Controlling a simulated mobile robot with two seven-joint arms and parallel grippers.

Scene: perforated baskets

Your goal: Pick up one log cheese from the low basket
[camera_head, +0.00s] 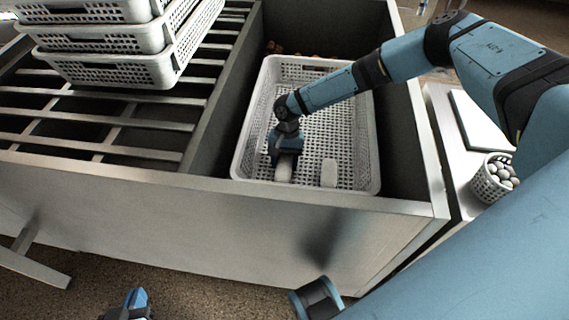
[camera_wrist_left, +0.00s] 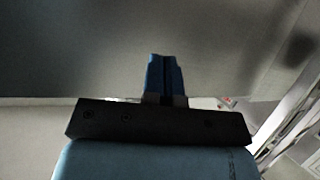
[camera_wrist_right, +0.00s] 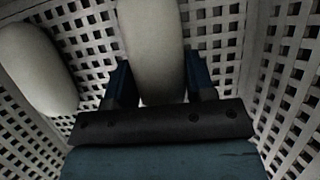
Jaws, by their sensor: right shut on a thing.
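The low basket (camera_head: 250,130) is white and perforated, and it sits inside a metal-walled bin. Two white log cheeses are near its front wall. My right gripper (camera_head: 284,161) is down in the basket, shut on one log cheese (camera_head: 284,173). In the right wrist view this held log cheese (camera_wrist_right: 152,45) lies between the two blue fingers (camera_wrist_right: 155,80). The other log cheese (camera_head: 329,173) is to its right in the head view; it also shows at the left of the right wrist view (camera_wrist_right: 36,68). My left gripper (camera_head: 130,306) is outside the bin, low at the front, with its fingers together and empty in the left wrist view (camera_wrist_left: 165,78).
Stacked white perforated baskets (camera_head: 110,65) stand on a slatted rack (camera_head: 100,125) at the left. The bin's metal front wall (camera_head: 200,215) lies between the left gripper and the basket. A small basket of eggs (camera_head: 480,187) stands on the right-hand counter.

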